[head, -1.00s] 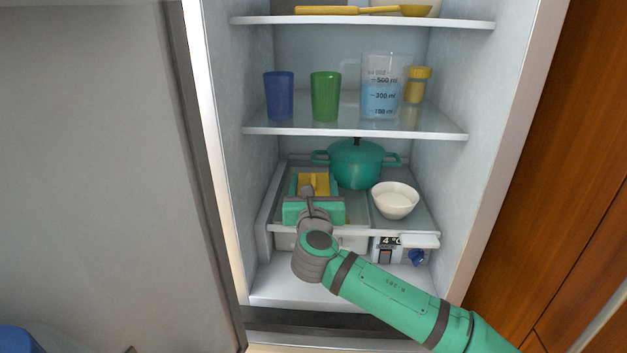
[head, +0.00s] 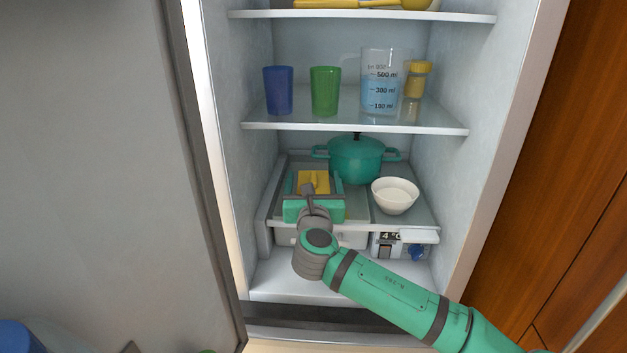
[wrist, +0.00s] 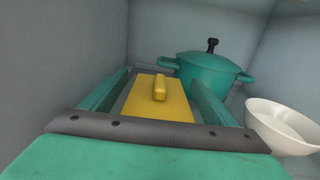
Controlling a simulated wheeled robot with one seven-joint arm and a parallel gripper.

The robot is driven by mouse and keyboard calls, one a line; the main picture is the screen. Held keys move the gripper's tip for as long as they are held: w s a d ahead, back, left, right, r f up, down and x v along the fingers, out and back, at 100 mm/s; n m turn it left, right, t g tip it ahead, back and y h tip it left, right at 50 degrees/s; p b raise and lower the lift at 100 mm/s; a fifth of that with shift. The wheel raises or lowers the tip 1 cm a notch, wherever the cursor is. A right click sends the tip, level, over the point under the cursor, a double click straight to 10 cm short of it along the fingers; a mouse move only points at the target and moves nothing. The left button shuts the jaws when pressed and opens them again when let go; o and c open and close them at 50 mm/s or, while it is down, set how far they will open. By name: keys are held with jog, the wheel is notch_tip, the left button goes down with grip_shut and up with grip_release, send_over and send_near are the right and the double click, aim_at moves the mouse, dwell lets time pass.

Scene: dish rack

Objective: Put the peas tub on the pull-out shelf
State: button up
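A yellow tub (head: 314,181) with a raised bar on its lid is on the left part of the pull-out shelf (head: 408,220), the low glass shelf in the fridge. No label shows, so I cannot confirm it is the peas tub. It also shows in the wrist view (wrist: 172,102). My gripper (head: 313,178) is around it, one green finger on each side. In the wrist view (wrist: 160,88), narrow gaps show between the fingers and the tub, so the gripper looks open. The tub's lower part is hidden by my gripper.
A teal pot (head: 357,159) stands behind, and a white bowl (head: 395,195) is right of my gripper. A fixed shelf (head: 350,126) above holds a blue cup (head: 278,91), a green cup (head: 325,92), a measuring jug (head: 380,85) and a yellow-lidded jar (head: 417,80).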

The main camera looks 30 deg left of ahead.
jog(key=shift+d, duration=0.1)
jog(key=v, duration=1)
jog(key=shift+s+d, duration=0.15)
jog(key=shift+s, duration=0.15)
grip_shut()
dwell(0.4)
jog(key=shift+w, duration=0.1)
dwell(0.7)
dwell(0.4)
